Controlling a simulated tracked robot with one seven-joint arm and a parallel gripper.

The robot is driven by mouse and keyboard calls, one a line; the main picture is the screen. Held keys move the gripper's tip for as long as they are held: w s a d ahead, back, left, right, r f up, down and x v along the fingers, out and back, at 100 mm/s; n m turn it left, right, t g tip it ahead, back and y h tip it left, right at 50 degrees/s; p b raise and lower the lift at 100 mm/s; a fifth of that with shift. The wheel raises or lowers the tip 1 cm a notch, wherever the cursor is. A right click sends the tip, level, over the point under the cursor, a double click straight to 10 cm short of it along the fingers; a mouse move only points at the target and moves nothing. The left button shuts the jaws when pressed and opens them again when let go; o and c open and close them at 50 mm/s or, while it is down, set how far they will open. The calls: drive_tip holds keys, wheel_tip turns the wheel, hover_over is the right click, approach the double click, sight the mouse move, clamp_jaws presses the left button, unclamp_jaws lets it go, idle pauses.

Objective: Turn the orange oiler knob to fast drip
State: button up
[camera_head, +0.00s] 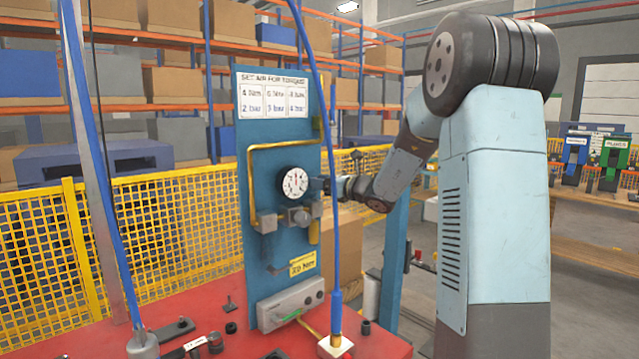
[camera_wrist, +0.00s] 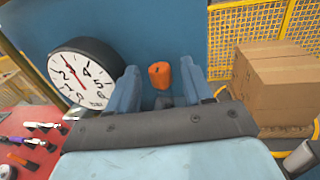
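The orange oiler knob (camera_wrist: 160,75) shows in the wrist view in front of the blue panel (camera_wrist: 172,30). It appears between the two blue fingers of my gripper (camera_wrist: 160,86), with a visible gap on each side. My gripper is open and seems to hold nothing. How far the fingertips reach along the knob, I cannot tell. In the head view my gripper (camera_head: 325,187) is at the right edge of the upright blue panel (camera_head: 262,140), right of the pressure gauge (camera_head: 295,183). The knob is not clear there. No drip-setting marks can be read.
The gauge dial (camera_wrist: 80,77) is close left of my fingers in the wrist view. A yellow pipe (camera_head: 252,185) runs along the panel. A blue hose (camera_head: 330,150) hangs in front. Loose parts lie on the red table (camera_head: 180,340). A cardboard box (camera_wrist: 270,82) stands right.

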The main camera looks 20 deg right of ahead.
clamp_jaws()
drive_tip(key=shift+d+n, duration=0.1)
drive_tip(key=shift+n, duration=0.2)
drive_tip(key=n+g+y, duration=0.3)
drive_tip(key=g+y, duration=0.1)
drive_tip(key=shift+w+d, duration=0.25)
drive_tip(key=shift+w, duration=0.1)
drive_tip(key=shift+w+d+n+g+y, duration=0.15)
drive_tip(key=shift+n+g+y, duration=0.55)
drive_tip(key=shift+n+g, duration=0.55)
drive_tip(key=shift+w+d+n+g+y, duration=0.15)
drive_tip(key=shift+n+g+y, duration=0.65)
drive_tip(key=shift+g, duration=0.75)
drive_tip(key=shift+a, duration=0.1)
drive_tip(key=shift+o, duration=0.5)
unclamp_jaws()
drive_tip(key=shift+s+r+t, duration=0.1)
drive_tip(key=shift+t, duration=0.2)
